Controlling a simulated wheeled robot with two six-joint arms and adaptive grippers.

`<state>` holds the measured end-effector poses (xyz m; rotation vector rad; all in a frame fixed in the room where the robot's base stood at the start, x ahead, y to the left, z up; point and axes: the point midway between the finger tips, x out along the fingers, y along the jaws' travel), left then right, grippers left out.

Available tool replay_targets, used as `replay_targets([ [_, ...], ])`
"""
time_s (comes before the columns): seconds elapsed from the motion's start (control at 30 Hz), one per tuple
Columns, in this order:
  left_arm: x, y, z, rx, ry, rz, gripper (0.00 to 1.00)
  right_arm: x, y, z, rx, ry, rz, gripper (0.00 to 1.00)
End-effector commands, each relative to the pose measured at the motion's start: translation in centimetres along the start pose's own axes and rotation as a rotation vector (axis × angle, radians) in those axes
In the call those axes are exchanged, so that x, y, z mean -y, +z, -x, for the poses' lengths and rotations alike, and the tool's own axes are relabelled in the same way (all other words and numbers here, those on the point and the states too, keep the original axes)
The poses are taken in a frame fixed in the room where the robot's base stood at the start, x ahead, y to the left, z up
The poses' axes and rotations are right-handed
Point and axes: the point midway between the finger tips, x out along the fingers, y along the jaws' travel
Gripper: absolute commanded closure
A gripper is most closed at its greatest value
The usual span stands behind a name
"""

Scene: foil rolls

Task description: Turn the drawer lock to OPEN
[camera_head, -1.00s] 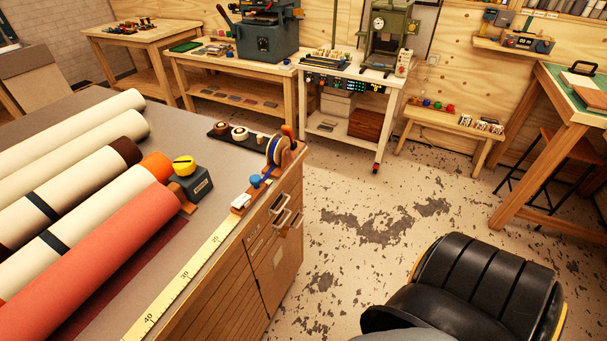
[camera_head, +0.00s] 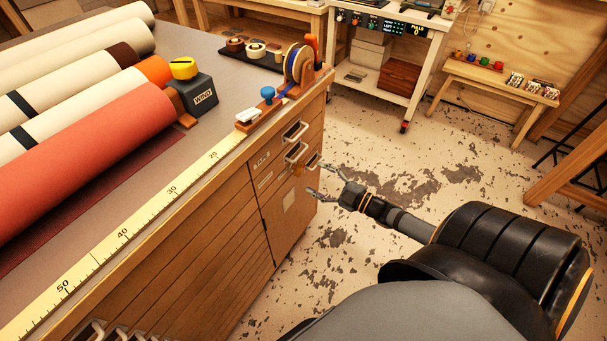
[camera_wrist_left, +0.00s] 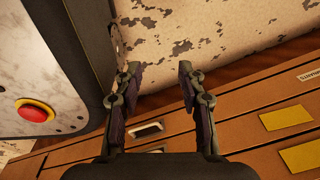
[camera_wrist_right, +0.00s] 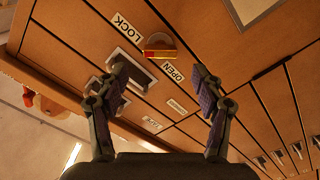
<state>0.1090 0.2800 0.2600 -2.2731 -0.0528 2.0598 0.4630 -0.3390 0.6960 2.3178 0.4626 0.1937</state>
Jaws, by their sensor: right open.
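The drawer lock (camera_wrist_right: 160,42) shows in the right wrist view as a round brown knob with a red and yellow bar. The LOCK label (camera_wrist_right: 127,24) is at its upper left and the OPEN label (camera_wrist_right: 173,71) at its lower right. I cannot tell which label the knob points to. In the head view the lock is a small orange spot (camera_head: 298,170) on the cabinet front. My right gripper (camera_head: 318,180) is open and empty, in front of the lock and apart from it. My left gripper (camera_wrist_left: 159,68) is open and empty, seen only in the left wrist view.
The wooden cabinet (camera_head: 215,225) carries drawer handles (camera_head: 296,152) close to the lock. Its top holds large rolls (camera_head: 95,160), a yellow-topped winder (camera_head: 195,92) and a tape dispenser (camera_head: 298,65). A red button (camera_wrist_left: 36,110) shows beside my left gripper. The floor (camera_head: 400,170) right of the cabinet is open.

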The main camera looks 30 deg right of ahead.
Motion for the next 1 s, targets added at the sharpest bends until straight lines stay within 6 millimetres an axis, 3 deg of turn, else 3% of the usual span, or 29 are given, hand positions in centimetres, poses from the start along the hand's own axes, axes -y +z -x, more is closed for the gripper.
replay_targets([
  [0.1, -0.1, -2.1, -0.9, -0.015, 0.0, 0.001, 0.6, 0.2, 0.3, -2.6, -0.002, 0.004, 0.001, 0.32],
  [0.3, -0.1, -3.6, -1.0, -0.017, 0.0, 0.002, 0.6, 0.1, 0.2, -5.2, 0.001, 0.001, 0.0, 0.32],
  [0.63, -0.1, -4.0, -0.8, -0.018, 0.0, 0.002, 0.6, 0.0, 0.1, -5.8, 0.003, 0.0, -0.001, 0.32],
  [1.0, -0.1, -4.0, -0.8, -0.019, 0.0, 0.002, 0.6, 0.0, 0.1, -5.7, 0.003, 0.0, -0.001, 0.81],
])
